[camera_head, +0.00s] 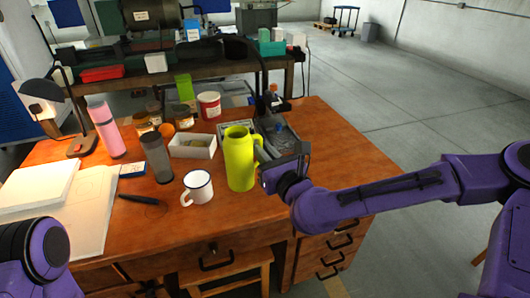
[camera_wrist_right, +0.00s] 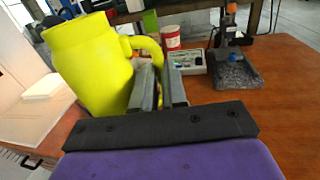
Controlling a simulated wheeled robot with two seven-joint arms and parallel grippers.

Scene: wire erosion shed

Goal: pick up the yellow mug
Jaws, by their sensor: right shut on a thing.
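The yellow mug (camera_head: 239,160) is tall and yellow-green, with its handle on the right. It stands upright near the desk's front middle; I cannot tell whether its base touches the desk. My right gripper (camera_head: 270,168) is at its right side, shut on the handle. In the right wrist view the mug (camera_wrist_right: 88,65) fills the left, and its handle runs between the fingers of the gripper (camera_wrist_right: 160,85). The fingers hide part of the handle. My left arm shows at the lower left, but its gripper is out of view.
A white enamel mug (camera_head: 198,188) stands close left of the yellow mug. Behind are a white box (camera_head: 193,147), a grey tumbler (camera_head: 157,158) and a red-and-white tin (camera_head: 209,105). A grey stand (camera_head: 278,135) is behind the right gripper. The desk's right front (camera_head: 340,190) is mostly bare.

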